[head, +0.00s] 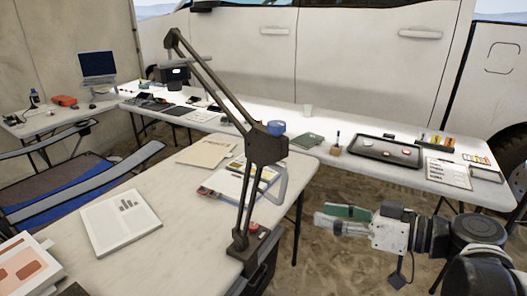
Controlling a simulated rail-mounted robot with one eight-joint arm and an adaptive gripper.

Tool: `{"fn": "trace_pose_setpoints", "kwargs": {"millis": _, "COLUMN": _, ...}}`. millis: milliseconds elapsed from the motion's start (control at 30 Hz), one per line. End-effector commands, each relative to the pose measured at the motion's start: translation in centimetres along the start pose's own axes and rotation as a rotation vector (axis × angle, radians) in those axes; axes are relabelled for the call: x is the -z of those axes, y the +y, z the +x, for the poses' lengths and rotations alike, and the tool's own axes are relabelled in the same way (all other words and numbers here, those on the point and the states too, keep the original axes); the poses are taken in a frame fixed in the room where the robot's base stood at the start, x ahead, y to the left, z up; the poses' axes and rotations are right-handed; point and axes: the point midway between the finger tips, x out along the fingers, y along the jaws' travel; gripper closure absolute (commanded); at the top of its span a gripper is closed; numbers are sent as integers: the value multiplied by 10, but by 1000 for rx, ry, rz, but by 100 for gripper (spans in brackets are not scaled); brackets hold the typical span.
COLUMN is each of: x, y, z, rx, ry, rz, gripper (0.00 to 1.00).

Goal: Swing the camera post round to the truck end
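The camera post (225,103) is a dark jointed arm clamped at the right edge of the near table. It rises from its base (243,250) to an elbow joint, and its long upper section slopes up to the left. Its dark camera head (175,74) hangs at that far end, above the left part of the back table. The white truck (350,60) stands behind the back table. My gripper (322,222) is to the right of the post's base, apart from it, pointing left. Its fingers are small and blurred, so their opening is unclear.
The near table (170,240) bears folders, a tablet-like sheet and papers. The back table (300,118) holds a dark tray (375,151), cards and small items. A blue folding chair (75,190) is at left. A green item (348,212) shows behind my gripper. Sandy ground lies between the tables.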

Motion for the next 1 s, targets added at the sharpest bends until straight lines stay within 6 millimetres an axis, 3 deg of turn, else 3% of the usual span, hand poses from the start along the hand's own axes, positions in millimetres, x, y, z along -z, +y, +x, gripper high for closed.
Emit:
{"fn": "trace_pose_setpoints", "kwargs": {"millis": 133, "x": 24, "y": -9, "z": -27, "rx": -1, "ry": 144, "rz": -134, "gripper": 70}}
{"fn": "trace_pose_setpoints", "kwargs": {"millis": 400, "x": 30, "y": -32, "z": -49, "rx": -32, "ry": 210, "rz": -237, "gripper": 70}}
{"fn": "trace_pose_setpoints", "kwargs": {"millis": 633, "x": 30, "y": -33, "z": -39, "rx": -31, "ry": 213, "rz": -245, "gripper": 70}}
{"fn": "trace_pose_setpoints", "kwargs": {"millis": 1000, "x": 38, "y": -33, "z": -3, "rx": -30, "ry": 212, "rz": -243, "gripper": 70}}
